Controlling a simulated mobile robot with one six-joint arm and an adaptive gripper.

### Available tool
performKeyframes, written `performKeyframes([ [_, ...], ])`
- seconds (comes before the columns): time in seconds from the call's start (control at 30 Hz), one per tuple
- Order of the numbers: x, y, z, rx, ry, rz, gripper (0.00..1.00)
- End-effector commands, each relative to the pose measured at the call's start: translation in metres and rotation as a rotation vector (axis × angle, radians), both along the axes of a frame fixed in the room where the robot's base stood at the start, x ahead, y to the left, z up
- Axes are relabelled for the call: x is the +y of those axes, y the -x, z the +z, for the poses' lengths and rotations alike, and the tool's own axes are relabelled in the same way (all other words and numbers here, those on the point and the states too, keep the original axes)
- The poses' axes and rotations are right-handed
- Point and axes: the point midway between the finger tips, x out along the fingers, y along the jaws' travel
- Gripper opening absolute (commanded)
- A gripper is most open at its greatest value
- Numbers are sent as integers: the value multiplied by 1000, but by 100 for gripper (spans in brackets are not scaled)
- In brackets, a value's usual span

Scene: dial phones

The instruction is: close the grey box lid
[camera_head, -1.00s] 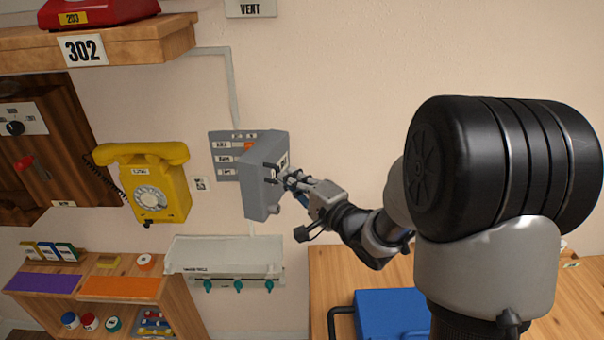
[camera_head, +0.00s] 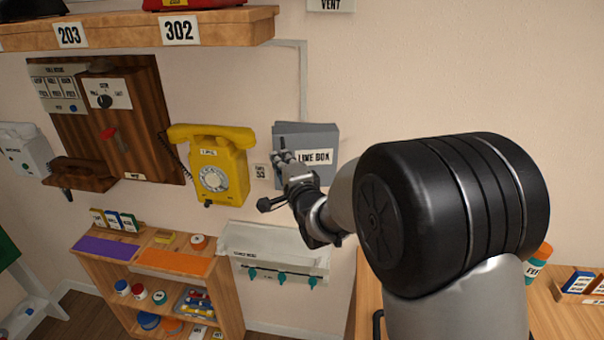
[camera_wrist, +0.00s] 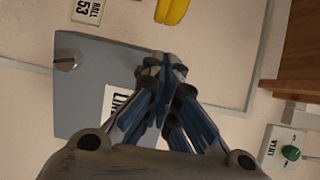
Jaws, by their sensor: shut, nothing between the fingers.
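The grey box (camera_head: 318,135) is mounted on the wall, and its lid, with a "LINE BOX" label, faces outward over the box front. The lid lies flat or nearly flat; I cannot tell whether it is fully shut. My gripper (camera_head: 283,158) is shut and empty, at the left part of the lid and covering some of it. In the wrist view the grey lid (camera_wrist: 85,95) with its round knob lies behind and left of my closed fingertips (camera_wrist: 163,70). I cannot tell whether the fingers touch it.
A yellow dial phone (camera_head: 213,165) hangs on the wall left of the box. A wooden shelf (camera_head: 100,30) is above left. A wooden table (camera_head: 560,310) stands at lower right.

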Motion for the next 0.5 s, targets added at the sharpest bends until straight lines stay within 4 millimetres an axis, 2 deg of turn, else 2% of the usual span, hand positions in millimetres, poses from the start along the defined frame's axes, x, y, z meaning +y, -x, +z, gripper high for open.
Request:
performKeyframes([
  [0.2, 22, -23, -1, -2, 0, 8, 0],
  [0.5, 34, -39, 0, -2, -1, 8, 0],
])
